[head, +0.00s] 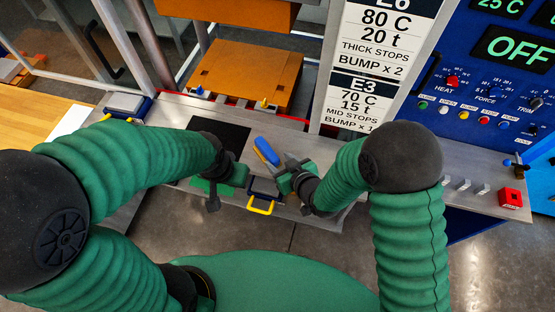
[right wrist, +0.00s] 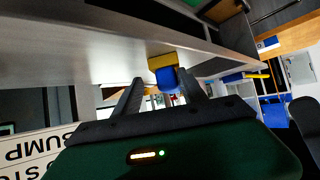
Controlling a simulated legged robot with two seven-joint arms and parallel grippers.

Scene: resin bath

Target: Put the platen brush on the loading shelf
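A blue-handled tool with a yellow edge, apparently the platen brush (head: 265,150), is over the grey metal shelf (head: 330,157), beside the black plate. It also shows as a blue and yellow block (right wrist: 168,79) in the right wrist view. My right gripper (head: 283,170) is right beside it. In the right wrist view its fingers (right wrist: 160,92) are apart, with the block showing beyond and between their tips; I see no clear grip. My left gripper (head: 213,196) is low at the shelf's front edge, left of the yellow handle. Its finger opening is unclear.
A black plate (head: 222,132) lies on the shelf. A yellow handle (head: 260,207) sticks out at the front edge. An orange-brown block (head: 245,75) stands behind. A blue control panel (head: 480,90) and a red box (head: 510,198) are at right. A white sign (head: 365,60) stands upright.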

